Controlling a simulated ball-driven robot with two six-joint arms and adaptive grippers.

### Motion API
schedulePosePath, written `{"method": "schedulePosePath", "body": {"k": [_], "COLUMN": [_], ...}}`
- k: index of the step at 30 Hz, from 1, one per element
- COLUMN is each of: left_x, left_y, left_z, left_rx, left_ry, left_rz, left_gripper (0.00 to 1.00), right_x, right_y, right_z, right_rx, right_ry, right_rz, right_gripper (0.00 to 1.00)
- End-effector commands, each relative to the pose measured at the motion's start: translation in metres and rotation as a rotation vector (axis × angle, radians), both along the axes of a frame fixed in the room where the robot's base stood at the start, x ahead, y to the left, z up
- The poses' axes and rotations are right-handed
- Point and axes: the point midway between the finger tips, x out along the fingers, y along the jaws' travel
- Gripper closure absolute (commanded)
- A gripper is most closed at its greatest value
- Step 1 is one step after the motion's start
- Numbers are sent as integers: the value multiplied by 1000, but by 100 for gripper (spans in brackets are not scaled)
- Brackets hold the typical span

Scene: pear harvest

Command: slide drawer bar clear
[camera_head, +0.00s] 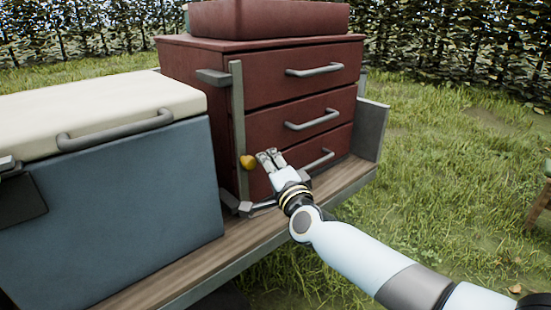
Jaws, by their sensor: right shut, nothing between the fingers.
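A grey upright drawer bar (238,128) stands against the left front edge of a red drawer cabinet (200,113). A yellow-orange knob (247,162) sits low on the bar. My right gripper (268,156) is shut and empty just right of the knob, in front of the lower drawers. I cannot tell whether its fingertips touch the knob. The drawers look shut, with grey handles (315,71) on their fronts. The lowest handle is partly behind the gripper. The left gripper is not in view.
A blue cooler (125,205) with a cream lid (90,108) and grey handle stands left of the cabinet. Both rest on a wooden deck (225,248) with a grey end plate (369,130). A red box (268,18) tops the cabinet. Open grass lies to the right.

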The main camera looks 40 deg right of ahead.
Motion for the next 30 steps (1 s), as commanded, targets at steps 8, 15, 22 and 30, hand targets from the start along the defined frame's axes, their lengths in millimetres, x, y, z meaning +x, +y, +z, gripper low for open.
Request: {"method": "schedulePosePath", "body": {"k": [8, 15, 22, 30], "left_x": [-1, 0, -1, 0], "left_y": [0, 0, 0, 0], "left_z": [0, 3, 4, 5], "left_rx": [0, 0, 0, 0], "left_ry": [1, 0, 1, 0], "left_rz": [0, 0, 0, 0], "left_gripper": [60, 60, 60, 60], "right_x": [0, -2, -3, -2], "right_y": [0, 25, 37, 37], "right_z": [0, 0, -1, 0], "right_rx": [0, 3, 0, 0], "right_ry": [0, 1, 2, 3], "right_rz": [0, 0, 1, 2], "right_gripper": [100, 100, 100, 100]}}
